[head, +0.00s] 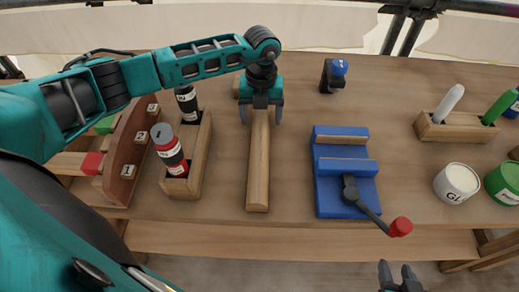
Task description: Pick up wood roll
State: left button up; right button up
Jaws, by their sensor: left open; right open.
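A long wood roll (258,170) lies on the wooden table, running from the back toward the front edge. My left gripper (262,118) points down over the far part of the roll, with its two fingers apart on either side of it. I cannot tell whether the fingers touch the wood. The part of the roll behind the gripper is partly hidden by it. My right gripper (398,273) is open and empty at the bottom, in front of the table's front edge.
A blue fixture (327,192) with a red-knobbed lever (400,227) stands right of the roll. A wooden holder (198,160) with two bottles stands left of it. Numbered slots (128,150) lie further left. Jars (456,183) and a marker stand (455,128) are at right.

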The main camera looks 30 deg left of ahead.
pick_arm(q)
jog(key=shift+f, duration=0.85)
jog(key=shift+c, duration=0.4)
jog(key=shift+r, duration=0.1)
jog(key=c, duration=1.2)
